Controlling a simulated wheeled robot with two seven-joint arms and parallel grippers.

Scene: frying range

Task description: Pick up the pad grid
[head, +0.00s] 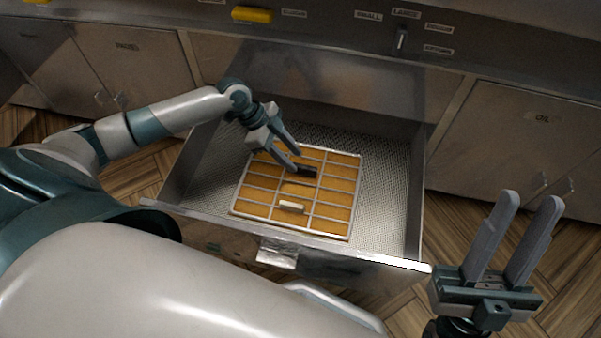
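The pad grid (337,196) is a flat orange-brown panel with a light metal lattice. It lies in an open metal drawer. A small black block (307,171) and a pale cream block (291,206) show on its face. My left gripper (294,163) reaches down over the grid's upper part, its fingers apart with a gap between them. Its fingertips are close to the black block; I cannot tell whether they touch it. My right gripper (521,228) is open and empty, fingers pointing up, to the right of the drawer.
The drawer (393,218) has a textured floor, side walls and a front edge with a handle (277,253). Bare floor shows in the drawer right of the grid. Closed cabinets (511,140) stand on both sides, under a panel with a yellow handle (251,14) and a switch (401,40).

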